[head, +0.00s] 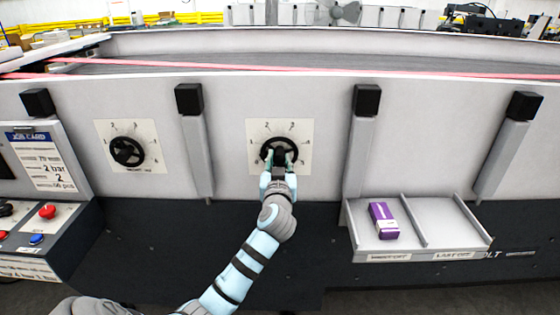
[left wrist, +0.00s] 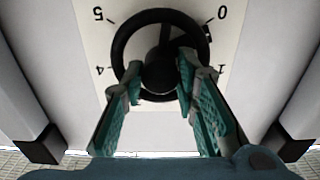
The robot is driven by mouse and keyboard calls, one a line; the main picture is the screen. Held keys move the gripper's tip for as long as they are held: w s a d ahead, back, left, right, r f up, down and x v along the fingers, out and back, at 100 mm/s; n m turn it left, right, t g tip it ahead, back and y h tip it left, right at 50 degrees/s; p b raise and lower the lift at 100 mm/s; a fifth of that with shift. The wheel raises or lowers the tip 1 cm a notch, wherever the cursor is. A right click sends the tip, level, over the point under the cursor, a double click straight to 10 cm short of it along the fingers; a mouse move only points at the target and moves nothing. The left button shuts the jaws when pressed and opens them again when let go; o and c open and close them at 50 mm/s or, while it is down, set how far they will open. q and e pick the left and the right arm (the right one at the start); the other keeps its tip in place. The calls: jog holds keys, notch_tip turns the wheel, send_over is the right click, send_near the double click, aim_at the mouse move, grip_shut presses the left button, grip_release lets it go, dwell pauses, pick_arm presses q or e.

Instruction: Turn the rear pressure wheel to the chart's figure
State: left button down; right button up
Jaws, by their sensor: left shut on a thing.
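A black pressure wheel (head: 280,148) sits on a white dial plate with figures around it, in the middle of the machine's grey side wall. My left gripper (head: 279,161) reaches it from below and is shut on it. In the left wrist view, the teal fingers stand on both sides of the round hub of the wheel (left wrist: 160,71), inside the rim. Figures 0, 1, 4 and 5 show there, and a dark bar runs from the hub towards 0. A second black wheel (head: 127,152) with a similar plate is further left. My right gripper is not in view.
A job card (head: 38,160) at left reads "2 bar" and "2", among other lines. Below it is a panel with a red button (head: 47,211) and a blue one. A purple box (head: 383,220) lies in a grey two-part tray (head: 455,238) at right. Upright brackets flank the wheel.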

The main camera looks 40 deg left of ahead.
pick_arm(q)
jog(key=m, duration=0.1)
jog(key=m+p, duration=0.1)
jog(key=m, duration=0.2)
jog(key=shift+r+p, duration=0.25)
jog(key=shift+p, duration=0.1)
jog(key=shift+m+p, duration=0.7)
jog(key=shift+m, duration=1.3)
jog(key=c, duration=1.2)
grip_release()
jog(key=shift+w+f, duration=0.1)
jog(key=shift+f, duration=0.05)
jog(key=shift+c, duration=0.2)
jog(key=v, duration=1.2)
